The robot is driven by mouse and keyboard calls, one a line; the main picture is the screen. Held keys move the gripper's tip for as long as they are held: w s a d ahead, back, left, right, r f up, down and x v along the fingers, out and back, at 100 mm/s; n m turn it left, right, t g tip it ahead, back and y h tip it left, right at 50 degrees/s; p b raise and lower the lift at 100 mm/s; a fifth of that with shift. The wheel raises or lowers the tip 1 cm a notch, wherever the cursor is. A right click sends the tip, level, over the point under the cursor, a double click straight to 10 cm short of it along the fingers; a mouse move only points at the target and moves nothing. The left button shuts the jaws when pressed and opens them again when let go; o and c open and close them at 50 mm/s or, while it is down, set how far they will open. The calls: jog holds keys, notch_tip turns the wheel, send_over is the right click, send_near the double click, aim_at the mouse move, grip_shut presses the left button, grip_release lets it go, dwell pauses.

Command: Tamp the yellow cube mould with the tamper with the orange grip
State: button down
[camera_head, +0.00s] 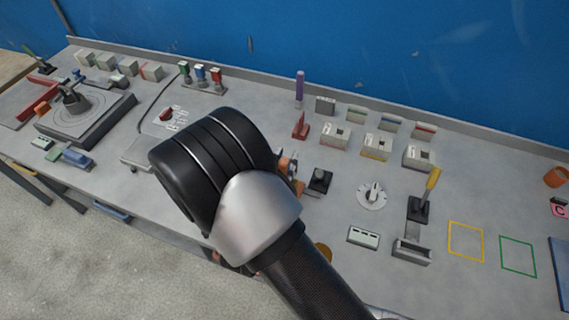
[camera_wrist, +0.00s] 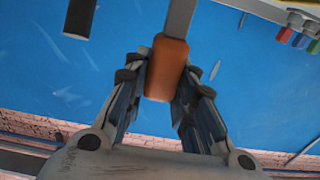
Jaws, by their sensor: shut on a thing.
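My gripper (camera_wrist: 166,88) is shut on the orange grip (camera_wrist: 166,68) of the tamper in the wrist view. A grey metal shaft (camera_wrist: 181,16) extends from the grip to the top edge; its far end is out of view. In the head view my arm hides most of the gripper, and only a small orange bit (camera_head: 284,163) shows beside it. The yellow cube mould (camera_head: 377,147), a grey box with a yellow band, stands on the bench right of my gripper, in the middle of three similar moulds. The gripper is apart from it.
The other moulds (camera_head: 334,135) and (camera_head: 418,157) flank it. In front are a black block with a knob (camera_head: 320,180), a round dial (camera_head: 373,194) and a yellow-handled tool (camera_head: 430,186). Yellow (camera_head: 466,241) and green (camera_head: 518,256) outlined squares are empty. A blue wall (camera_head: 300,40) stands behind.

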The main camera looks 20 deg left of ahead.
jog(key=shift+r+p, duration=0.35)
jog(key=shift+r, duration=0.55)
jog(key=shift+r, duration=0.1)
jog(key=shift+r+p, duration=2.3)
jog(key=shift+r, duration=1.1)
